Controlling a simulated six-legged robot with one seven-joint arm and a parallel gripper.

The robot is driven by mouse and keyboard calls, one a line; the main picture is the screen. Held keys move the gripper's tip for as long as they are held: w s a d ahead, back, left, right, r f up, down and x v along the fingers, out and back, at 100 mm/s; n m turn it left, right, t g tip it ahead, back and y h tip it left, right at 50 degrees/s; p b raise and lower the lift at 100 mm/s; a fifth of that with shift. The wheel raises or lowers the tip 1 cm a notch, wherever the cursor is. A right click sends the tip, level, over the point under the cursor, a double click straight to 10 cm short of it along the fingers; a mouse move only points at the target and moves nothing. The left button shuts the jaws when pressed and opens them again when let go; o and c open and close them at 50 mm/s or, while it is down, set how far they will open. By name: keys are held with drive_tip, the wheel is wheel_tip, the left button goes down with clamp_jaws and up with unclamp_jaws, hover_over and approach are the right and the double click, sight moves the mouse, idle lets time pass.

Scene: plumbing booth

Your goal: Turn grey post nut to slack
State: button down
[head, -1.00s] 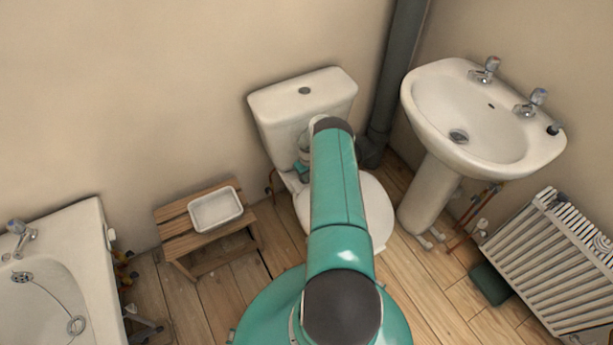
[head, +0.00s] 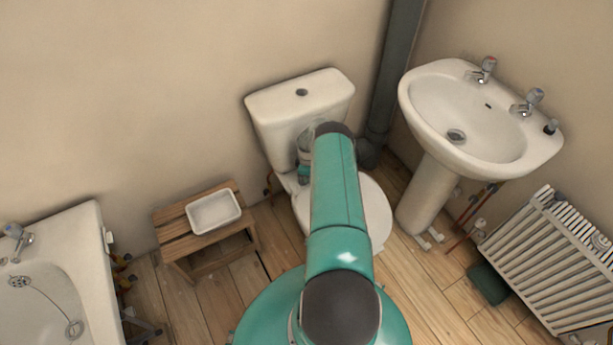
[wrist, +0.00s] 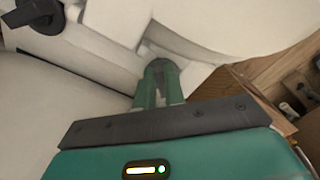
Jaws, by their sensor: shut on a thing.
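My gripper (wrist: 159,88) shows in the wrist view, its two teal fingers close together and shut on a small dark grey piece (wrist: 162,65) at their tips. This looks like the grey post nut, but the fingers cover most of it, so its shape and thread cannot be made out. It sits against white ceramic of the toilet (wrist: 225,22). In the head view the toilet's cistern (head: 301,92) stands against the wall, and my arm hides the nut and most of the gripper.
A black lever-like part (wrist: 34,12) is at the wrist view's top left. A wooden stool (head: 178,222) with a white tray (head: 214,226) stands left of the toilet. The basin (head: 480,150) and a dark soil pipe (head: 390,90) are to its right. Floorboards (head: 410,275) in front are partly clear.

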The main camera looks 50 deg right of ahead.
drive_tip(key=shift+s+a+f, duration=0.15)
drive_tip(key=shift+f, duration=0.05)
drive_tip(key=c, duration=1.3)
unclamp_jaws()
drive_tip(key=shift+c, duration=0.2)
drive_tip(key=shift+r, duration=0.1)
wheel_tip(320, 180, up, 14)
drive_tip(key=shift+d, duration=0.2)
